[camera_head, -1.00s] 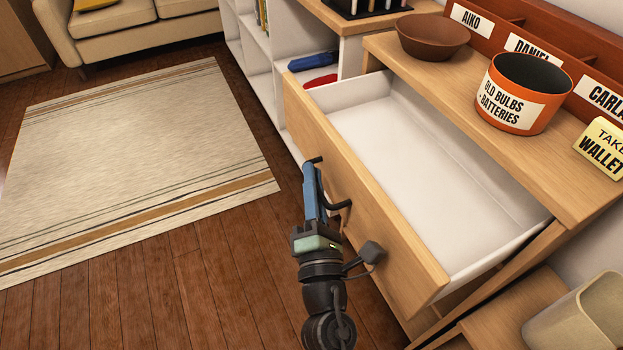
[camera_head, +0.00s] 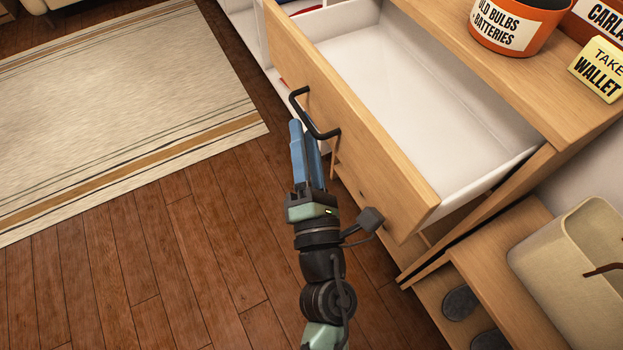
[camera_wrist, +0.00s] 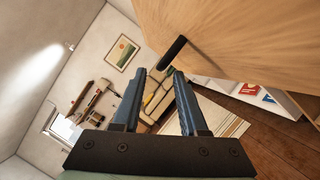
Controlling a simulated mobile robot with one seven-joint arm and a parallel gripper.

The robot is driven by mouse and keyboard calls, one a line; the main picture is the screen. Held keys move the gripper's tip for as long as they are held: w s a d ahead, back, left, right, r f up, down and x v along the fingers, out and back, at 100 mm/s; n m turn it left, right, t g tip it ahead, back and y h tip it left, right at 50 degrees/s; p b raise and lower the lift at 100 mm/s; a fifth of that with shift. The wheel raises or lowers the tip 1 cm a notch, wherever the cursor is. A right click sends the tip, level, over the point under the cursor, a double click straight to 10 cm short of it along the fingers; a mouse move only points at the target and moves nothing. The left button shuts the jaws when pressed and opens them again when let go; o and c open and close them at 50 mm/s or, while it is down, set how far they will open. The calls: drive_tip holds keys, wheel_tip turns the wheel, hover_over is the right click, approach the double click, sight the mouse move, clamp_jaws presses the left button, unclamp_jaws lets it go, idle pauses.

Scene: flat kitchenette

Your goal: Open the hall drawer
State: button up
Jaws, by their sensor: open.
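The hall drawer (camera_head: 435,150) stands pulled out of the wooden cabinet, and its white inside looks empty. Its wooden front (camera_head: 350,125) carries a black bar handle (camera_head: 318,118). My gripper (camera_head: 303,128) is open, just in front of and below the handle in the head view. In the wrist view my gripper (camera_wrist: 158,75) has its two blue fingers apart with nothing held between them. The end of the handle (camera_wrist: 173,53) shows just beyond the fingertips there, apart from them.
An orange pot (camera_head: 515,25) and a yellow wallet sign (camera_head: 598,68) stand on the cabinet top. A beige bin (camera_head: 575,270) sits on a lower wooden unit at the right, with dark shoes (camera_head: 459,303) below. The floor (camera_head: 170,250) left of my arm is clear up to the striped rug (camera_head: 110,95).

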drive_tip(key=v, duration=0.8)
drive_tip(key=shift+b, duration=0.45)
drive_tip(key=shift+w, duration=0.1)
